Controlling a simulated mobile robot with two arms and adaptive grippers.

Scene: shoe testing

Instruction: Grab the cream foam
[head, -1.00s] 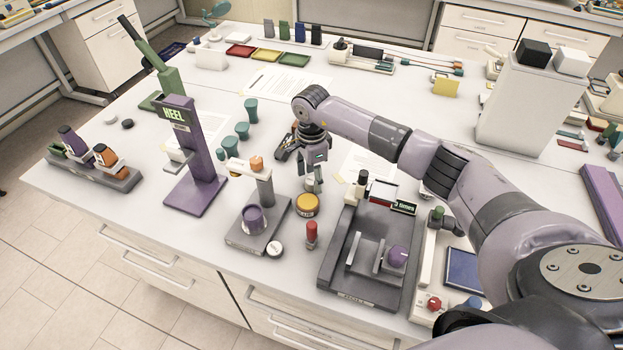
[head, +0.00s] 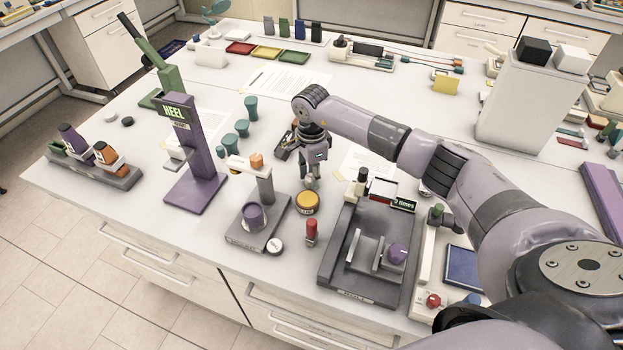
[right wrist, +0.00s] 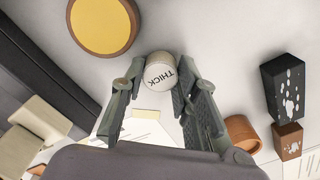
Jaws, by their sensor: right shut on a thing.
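The cream foam is a small pale cylinder (right wrist: 160,73) with "THICK" printed on its round white end. In the right wrist view it sits between the fingertips of my right gripper (right wrist: 157,90), which are shut on it. In the head view my right gripper (head: 310,184) points down just behind the round yellow-topped pot (head: 307,202). The foam is mostly hidden by the fingers there, and I cannot tell whether it touches the table. My left gripper is not in view.
A red-topped cylinder (head: 312,231) and a dark grey test rig (head: 335,270) stand close by. A paper sheet (head: 360,160) lies at right.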

